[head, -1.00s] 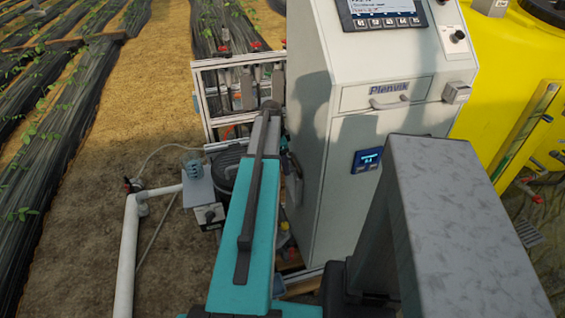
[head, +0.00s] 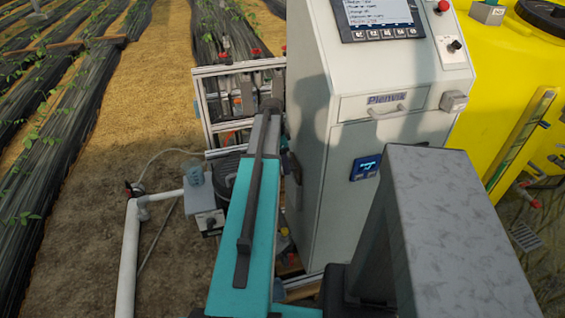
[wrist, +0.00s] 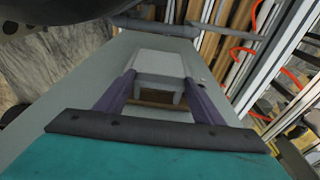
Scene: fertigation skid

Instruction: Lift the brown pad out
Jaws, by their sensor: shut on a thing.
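My gripper (wrist: 157,94) shows in the wrist view, its two purple fingers pointing away from me. A brown strip (wrist: 155,98) lies between the fingers, and I take it for the brown pad; little of it shows. The fingers are shut on it. A pale grey box-like part (wrist: 158,66) is just beyond the strip, between the fingertips, on a larger grey-green surface (wrist: 95,85). In the head view my arm reaches forward beside the cabinet, and the gripper and pad are hidden.
The tall grey control cabinet (head: 345,150) stands close right of my arm. A framed pipe rack (head: 240,95) stands beyond. A small grey box (head: 208,221) and white pipe (head: 131,255) are at left. A yellow tank (head: 520,80) is at right. Open soil lies farther left.

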